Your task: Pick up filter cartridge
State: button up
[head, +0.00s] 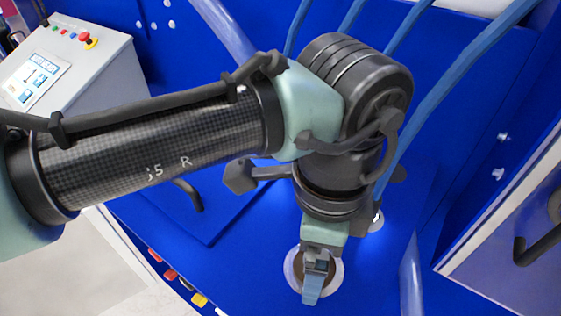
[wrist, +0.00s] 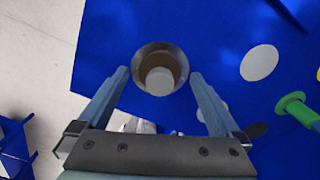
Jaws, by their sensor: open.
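A round metal-rimmed piece with a brown inside and a pale grey disc in its middle (wrist: 160,53) lies between and just ahead of my fingertips in the wrist view. It looks like the filter cartridge or its holder; I cannot tell which. My gripper (wrist: 159,76) is open, one finger on each side of it, with gaps and nothing held. In the head view my gripper (head: 312,288) hangs in front of the round piece (head: 293,268) and hides part of it. The height left between them is unclear.
The blue machine surface (head: 250,255) surrounds the piece. A white disc (wrist: 259,62) and a green knob-like part (wrist: 293,103) are at the right in the wrist view. Blue hoses (head: 455,55) and a white cabinet (head: 520,220) are at the right; a control panel (head: 60,70) is at the left.

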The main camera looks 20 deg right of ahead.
jog(key=shift+f, duration=0.3)
grip_shut()
dwell(0.3)
